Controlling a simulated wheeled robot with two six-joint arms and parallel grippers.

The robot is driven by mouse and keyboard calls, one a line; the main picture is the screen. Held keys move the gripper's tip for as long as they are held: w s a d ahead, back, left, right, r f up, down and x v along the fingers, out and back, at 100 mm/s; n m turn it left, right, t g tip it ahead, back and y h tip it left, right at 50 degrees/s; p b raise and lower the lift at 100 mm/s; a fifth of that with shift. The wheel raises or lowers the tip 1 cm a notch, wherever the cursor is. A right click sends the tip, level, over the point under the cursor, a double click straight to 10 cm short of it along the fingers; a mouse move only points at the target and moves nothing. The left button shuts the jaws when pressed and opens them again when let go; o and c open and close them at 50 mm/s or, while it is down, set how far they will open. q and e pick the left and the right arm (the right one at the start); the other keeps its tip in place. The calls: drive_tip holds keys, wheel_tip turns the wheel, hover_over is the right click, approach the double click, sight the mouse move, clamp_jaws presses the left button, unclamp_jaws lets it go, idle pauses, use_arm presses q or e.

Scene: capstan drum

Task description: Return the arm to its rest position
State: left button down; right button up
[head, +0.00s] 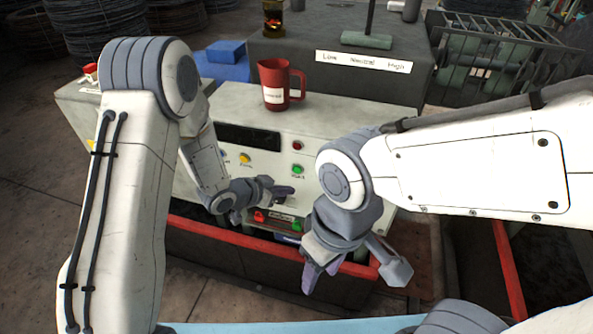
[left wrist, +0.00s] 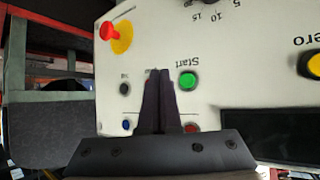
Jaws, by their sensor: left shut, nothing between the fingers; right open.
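My left gripper (head: 284,191) is shut and empty, close in front of the white control panel (head: 218,138), just below the green button (head: 298,169). In the left wrist view its closed fingers (left wrist: 160,78) point at the panel beside the green Start button (left wrist: 188,81). I cannot tell whether the fingertips touch the panel. My right gripper (head: 354,277) is open and empty, lower and to the right, with its fingers spread and pointing down in front of the console.
A red mug (head: 274,88) stands on top of the console. A yellow button (head: 244,158) and a red button (head: 297,146) are on the panel. A red emergency stop (left wrist: 110,32) shows in the wrist view. A red-edged frame (head: 225,237) runs below the console.

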idle(0.4)
use_arm(q)
drive_tip(key=s+a+r+n+g+y, duration=0.1)
drive_tip(key=s+r+y, duration=0.45)
drive_tip(key=r, duration=0.25)
drive_tip(key=s+a+r+g+y, duration=0.1)
drive_tip(key=s+r+g, duration=0.2)
drive_tip(key=s, duration=0.9)
drive_tip(key=s+a+r+n+g, duration=0.1)
drive_tip(key=s+r+g, duration=0.2)
drive_tip(key=s, duration=1)
drive_tip(key=shift+a+r+y, duration=0.35)
drive_tip(key=shift+a+r, duration=0.05)
drive_tip(key=shift+r, duration=0.4)
drive_tip(key=shift+w+d, duration=0.1)
drive_tip(key=shift+d, duration=0.05)
